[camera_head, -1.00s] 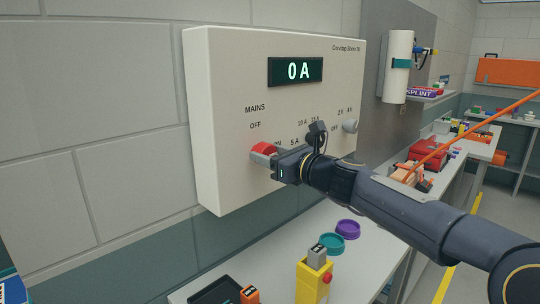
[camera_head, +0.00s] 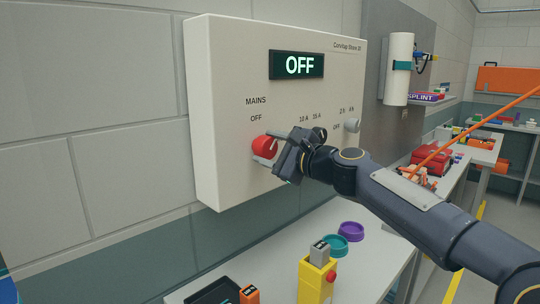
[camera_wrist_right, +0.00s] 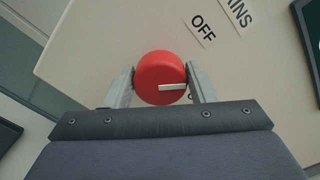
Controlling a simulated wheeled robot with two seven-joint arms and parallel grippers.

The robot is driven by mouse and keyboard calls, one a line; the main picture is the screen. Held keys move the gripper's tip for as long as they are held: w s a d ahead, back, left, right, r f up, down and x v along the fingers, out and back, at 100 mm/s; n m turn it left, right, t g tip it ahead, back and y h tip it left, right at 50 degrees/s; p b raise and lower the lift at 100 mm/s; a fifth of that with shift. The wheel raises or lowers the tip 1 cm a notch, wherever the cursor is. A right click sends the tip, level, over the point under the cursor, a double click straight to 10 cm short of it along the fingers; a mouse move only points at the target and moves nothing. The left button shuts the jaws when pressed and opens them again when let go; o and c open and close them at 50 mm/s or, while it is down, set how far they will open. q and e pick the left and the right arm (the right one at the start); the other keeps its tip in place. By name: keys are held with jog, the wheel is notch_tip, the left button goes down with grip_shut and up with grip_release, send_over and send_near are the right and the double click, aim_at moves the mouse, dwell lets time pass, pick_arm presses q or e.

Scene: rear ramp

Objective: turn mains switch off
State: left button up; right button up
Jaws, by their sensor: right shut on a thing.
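The red mains switch (camera_head: 265,147) is a round knob on the front of a cream control box (camera_head: 228,90), below the labels MAINS and OFF. My right gripper (camera_head: 268,152) is shut on the knob. In the right wrist view, the red knob (camera_wrist_right: 160,75) sits between the two grey fingers of the right gripper (camera_wrist_right: 161,84), and its white pointer mark lies to the right of its middle. My left gripper is not in view.
An orange cable (camera_head: 480,122) crosses at right.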

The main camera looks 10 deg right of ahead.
jog(key=n, duration=0.1)
jog(key=n+b, duration=0.1)
jog(key=n, duration=0.1)
jog(key=n+b, duration=0.1)
jog(key=shift+f, duration=0.25)
jog(key=shift+n+b, duration=0.9)
jog(key=shift+n, duration=0.9)
jog(key=o, duration=1)
jog(key=shift+c, duration=0.2)
jog(key=b+v, duration=0.2)
jog(key=v, duration=0.5)
jog(key=shift+s+d, duration=0.15)
jog(key=shift+s, duration=0.25)
